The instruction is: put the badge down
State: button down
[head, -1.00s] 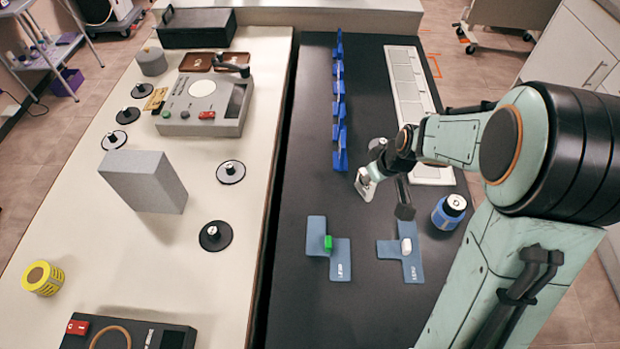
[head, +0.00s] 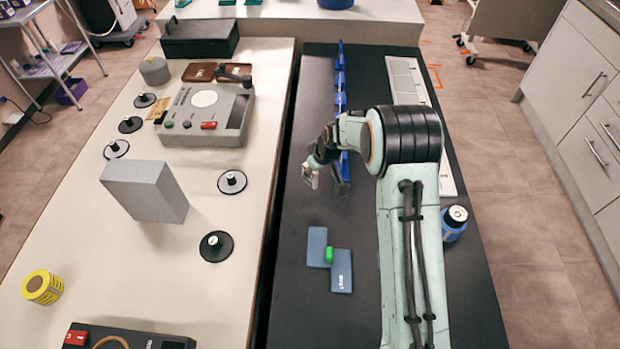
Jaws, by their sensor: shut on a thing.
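My gripper (head: 313,172) is left of centre on the dark bench, in front of the row of blue upright pieces and near the bench's left edge. It is shut on a small pale thing, which I take to be the badge (head: 311,178). The fingers hide part of it, and its markings are too small to read. It looks held above the bench top, but the height is hard to judge.
Blue upright pieces (head: 341,95) stand in a row behind my gripper. A blue-grey mat (head: 341,280) with a green piece (head: 329,254) lies nearer. The pale counter (head: 120,260) lies left, across a dark gap.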

aim_at(310, 180)
jog(key=shift+w+a+f, duration=0.1)
jog(key=shift+w+f, duration=0.1)
jog(key=shift+f, duration=0.8)
jog(key=shift+w+f, duration=0.15)
jog(key=shift+f, duration=0.8)
jog(key=shift+f, duration=0.1)
jog(key=c, duration=1.1)
grip_release()
jog(key=v, duration=1.2)
jog(key=shift+r, duration=0.2)
jog(key=s+d+r+m+g+h, duration=0.1)
jog(key=s+d+r+m, duration=0.25)
jog(key=s+r, duration=0.7)
jog(key=s+d+m+g, duration=0.1)
jog(key=s+d+m, duration=0.1)
jog(key=s, duration=0.9)
jog(key=s+d+m+g+h, duration=0.1)
jog(key=s+d+m, duration=0.1)
jog(key=s, duration=0.9)
jog(key=shift+s+d+r, duration=0.2)
jog(key=shift+s, duration=0.1)
